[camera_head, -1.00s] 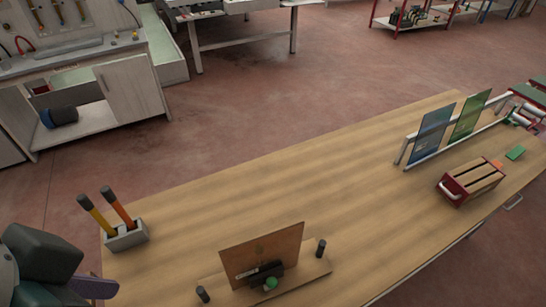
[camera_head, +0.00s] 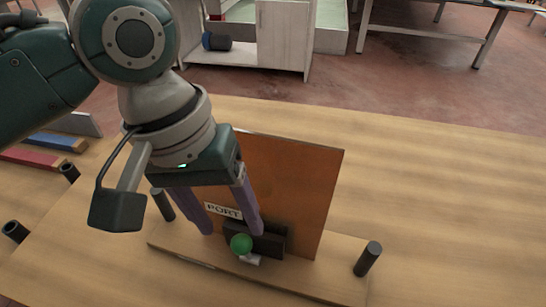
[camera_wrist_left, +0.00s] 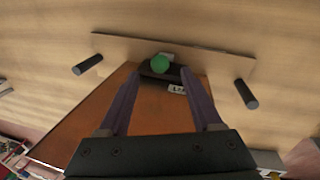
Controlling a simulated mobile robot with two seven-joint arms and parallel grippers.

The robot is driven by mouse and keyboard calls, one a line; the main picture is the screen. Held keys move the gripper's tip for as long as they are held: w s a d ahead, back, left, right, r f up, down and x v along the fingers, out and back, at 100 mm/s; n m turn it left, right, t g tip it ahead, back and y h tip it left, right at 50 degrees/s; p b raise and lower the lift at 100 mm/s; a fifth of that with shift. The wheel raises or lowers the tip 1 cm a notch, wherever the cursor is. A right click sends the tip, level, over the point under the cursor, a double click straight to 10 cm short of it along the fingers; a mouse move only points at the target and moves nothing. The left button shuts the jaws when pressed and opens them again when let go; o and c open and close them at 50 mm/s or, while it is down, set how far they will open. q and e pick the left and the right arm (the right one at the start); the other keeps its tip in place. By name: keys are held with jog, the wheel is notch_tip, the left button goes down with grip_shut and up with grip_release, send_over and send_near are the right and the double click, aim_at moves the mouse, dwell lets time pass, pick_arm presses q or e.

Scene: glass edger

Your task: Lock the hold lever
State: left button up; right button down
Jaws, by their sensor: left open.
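The hold lever shows as a green ball knob (camera_head: 241,243) on a short light arm, in front of a black block (camera_head: 268,240) at the foot of an upright brown panel (camera_head: 300,190). In the left wrist view the knob (camera_wrist_left: 160,61) lies beyond and between the open fingertips, with nothing between the fingers. My right gripper is not in view.
The panel stands on a wooden base board (camera_head: 320,277) with a dark post (camera_head: 368,258) at its right and another (camera_head: 162,204) at its left. Red and blue strips (camera_head: 50,143) lie on the left. The table right of the panel is clear.

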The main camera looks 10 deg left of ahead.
aim_at(245, 253)
pick_arm(q)
jog(key=f, duration=0.3)
jog(key=d+f+b, duration=0.1)
jog(key=f, duration=0.2)
jog(key=f+b, duration=0.1)
jog(key=f, duration=0.2)
jog(key=shift+d+f, duration=0.2)
jog(key=shift+d, duration=0.2)
jog(key=c, duration=0.6)
grip_shut()
